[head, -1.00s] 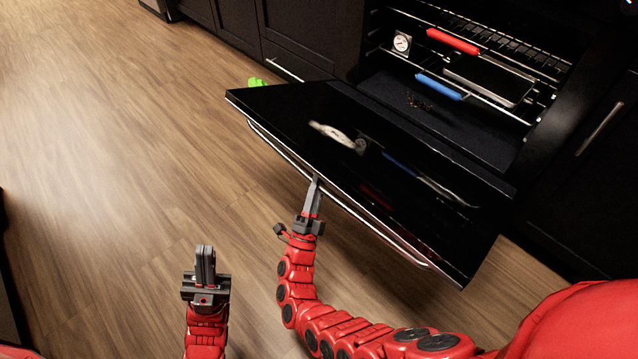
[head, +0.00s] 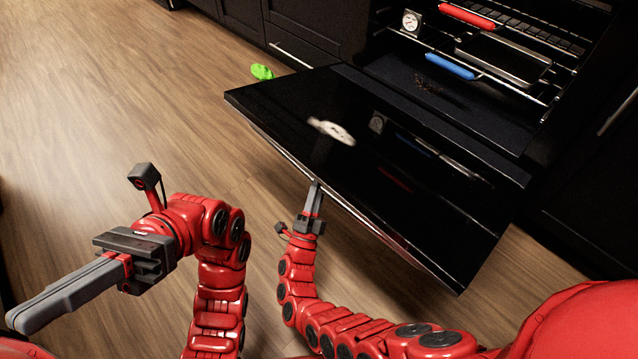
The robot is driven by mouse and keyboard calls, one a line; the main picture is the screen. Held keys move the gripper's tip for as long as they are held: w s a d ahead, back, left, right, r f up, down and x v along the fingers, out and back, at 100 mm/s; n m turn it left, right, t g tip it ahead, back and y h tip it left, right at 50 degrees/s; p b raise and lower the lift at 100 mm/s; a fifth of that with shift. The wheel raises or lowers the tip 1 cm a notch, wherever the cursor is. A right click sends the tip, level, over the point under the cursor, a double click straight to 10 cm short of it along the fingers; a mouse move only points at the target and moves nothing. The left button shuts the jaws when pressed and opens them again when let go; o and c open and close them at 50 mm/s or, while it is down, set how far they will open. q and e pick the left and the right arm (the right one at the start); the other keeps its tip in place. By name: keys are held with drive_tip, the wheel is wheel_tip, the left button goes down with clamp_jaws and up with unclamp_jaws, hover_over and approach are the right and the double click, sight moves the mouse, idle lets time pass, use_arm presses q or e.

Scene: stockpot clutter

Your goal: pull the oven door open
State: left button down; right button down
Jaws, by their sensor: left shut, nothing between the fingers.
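The black oven door (head: 400,190) hangs open, tilted down and out from the oven (head: 420,90), with its glossy inner face up. Its silver handle (head: 345,205) shows only as a thin line under the front edge. My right gripper (head: 315,185) is at the middle of that edge, with its fingertips against the edge or handle. I cannot tell whether it is shut on the handle. My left gripper (head: 18,322) is shut and empty at the lower left, turned toward the left and well away from the door.
Inside the oven are a red handle (head: 467,16), a blue handle (head: 450,66), a dial thermometer (head: 411,21) and wire racks. A whitish shape shows on the door face. A green object (head: 262,72) lies on the floor by the cabinets. The wooden floor at left is clear.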

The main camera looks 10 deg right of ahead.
use_arm(q)
drive_tip(key=shift+s+a+f+m+t+y, duration=0.15)
drive_tip(key=shift+s+a+m+t+y, duration=0.3)
drive_tip(key=shift+s+a+t, duration=0.55)
use_arm(e)
drive_tip(key=shift+w+d+f, duration=0.1)
drive_tip(key=shift+d+f, duration=0.1)
drive_tip(key=shift+f, duration=0.1)
use_arm(q)
drive_tip(key=shift+w+d, duration=0.1)
drive_tip(key=shift+d, duration=0.1)
use_arm(e)
drive_tip(key=c, duration=0.7)
unclamp_jaws()
use_arm(q)
drive_tip(key=shift+w, duration=0.1)
use_arm(e)
drive_tip(key=shift+a+r, duration=0.1)
